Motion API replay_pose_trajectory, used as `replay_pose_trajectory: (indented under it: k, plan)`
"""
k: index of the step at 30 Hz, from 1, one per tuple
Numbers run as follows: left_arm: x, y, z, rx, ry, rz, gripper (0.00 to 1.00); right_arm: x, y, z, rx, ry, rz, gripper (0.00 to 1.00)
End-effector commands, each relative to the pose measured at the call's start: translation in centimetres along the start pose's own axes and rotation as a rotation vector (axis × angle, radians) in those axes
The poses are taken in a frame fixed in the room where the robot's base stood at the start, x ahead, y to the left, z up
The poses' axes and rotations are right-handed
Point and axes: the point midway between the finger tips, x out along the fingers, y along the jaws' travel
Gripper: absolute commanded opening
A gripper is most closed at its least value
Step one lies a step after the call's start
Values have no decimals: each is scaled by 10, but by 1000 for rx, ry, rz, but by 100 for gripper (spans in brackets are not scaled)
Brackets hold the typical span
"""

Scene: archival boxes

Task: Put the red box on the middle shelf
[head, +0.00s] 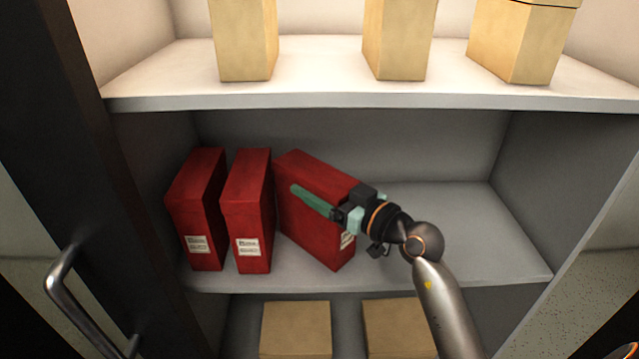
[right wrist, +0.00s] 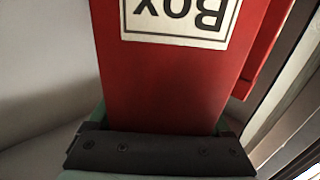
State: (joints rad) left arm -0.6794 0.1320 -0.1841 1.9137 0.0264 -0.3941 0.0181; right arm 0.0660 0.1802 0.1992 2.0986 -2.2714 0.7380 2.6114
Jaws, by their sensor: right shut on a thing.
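Three red boxes stand on the middle shelf (head: 440,225) in the head view. Two are side by side at the left: one box (head: 196,205) and a second box (head: 248,205). The third red box (head: 305,225) stands to their right, turned at an angle. My right gripper (head: 320,200) is shut on this third box, with a green finger along its side. In the right wrist view the held red box (right wrist: 165,85) fills the middle, its white label upside down. Whether its base touches the shelf is hard to tell. My left gripper is not in view.
Tan boxes (head: 398,40) stand on the upper shelf (head: 350,100). More tan boxes (head: 295,330) sit below. A dark door with a metal handle (head: 70,290) is at the left. The middle shelf is clear to the right of my gripper.

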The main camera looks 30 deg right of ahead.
Motion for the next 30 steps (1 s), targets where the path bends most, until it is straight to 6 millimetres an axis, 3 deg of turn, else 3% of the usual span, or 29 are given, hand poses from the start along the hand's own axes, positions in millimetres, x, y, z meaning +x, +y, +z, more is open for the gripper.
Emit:
replay_pose_trajectory:
  k: [6,15,20,30]
  plan:
    - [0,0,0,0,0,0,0,0,0,1,0,-1,0,100]
    - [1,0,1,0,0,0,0,0,0,-2,-1,1,0,100]
    - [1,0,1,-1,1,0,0,-25,0,0,2,-2,2,100]
    - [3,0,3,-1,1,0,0,-95,0,0,0,-3,1,100]
